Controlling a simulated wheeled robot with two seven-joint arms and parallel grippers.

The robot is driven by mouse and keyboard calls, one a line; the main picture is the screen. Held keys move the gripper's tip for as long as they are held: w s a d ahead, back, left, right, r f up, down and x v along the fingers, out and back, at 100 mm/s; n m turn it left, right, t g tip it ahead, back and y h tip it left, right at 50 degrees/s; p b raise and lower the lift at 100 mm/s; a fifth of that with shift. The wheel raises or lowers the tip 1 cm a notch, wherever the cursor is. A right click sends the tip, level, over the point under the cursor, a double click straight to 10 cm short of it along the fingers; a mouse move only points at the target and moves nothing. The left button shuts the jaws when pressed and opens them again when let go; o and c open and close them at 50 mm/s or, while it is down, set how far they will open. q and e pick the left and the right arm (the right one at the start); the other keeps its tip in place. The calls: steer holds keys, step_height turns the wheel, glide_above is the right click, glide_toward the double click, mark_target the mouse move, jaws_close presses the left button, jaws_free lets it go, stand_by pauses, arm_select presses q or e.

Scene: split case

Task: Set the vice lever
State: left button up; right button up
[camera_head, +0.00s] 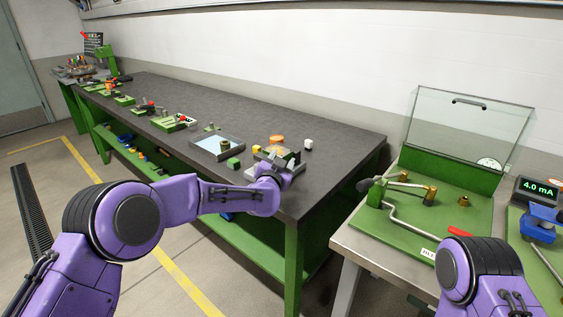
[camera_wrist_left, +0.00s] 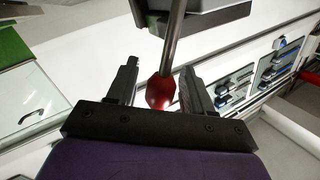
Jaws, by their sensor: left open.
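In the left wrist view, a dark metal lever rod (camera_wrist_left: 174,42) ends in a red knob (camera_wrist_left: 161,92). The rod runs up to a dark block (camera_wrist_left: 205,14) at the top of the view. My left gripper (camera_wrist_left: 158,88) is open, with one finger on each side of the knob. I see gaps beside the knob and cannot tell whether either finger touches it. In the head view my left gripper (camera_head: 281,160) is over the near right end of the dark bench, and it hides most of what stands there. My right gripper is out of view.
The dark bench (camera_head: 340,150) carries a tray (camera_head: 217,146), a green cube (camera_head: 233,162), an orange disc (camera_head: 277,139) and a white cube (camera_head: 308,143). A green fixture with a clear raised lid (camera_head: 460,125) stands on the right table. Bare bench lies right of the white cube.

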arm_select(q)
steer(key=s+a+b, duration=0.1)
steer(key=s+a, duration=0.1)
steer(key=s, duration=0.8)
steer(key=shift+s+b, duration=0.15)
steer(key=shift+b, duration=0.25)
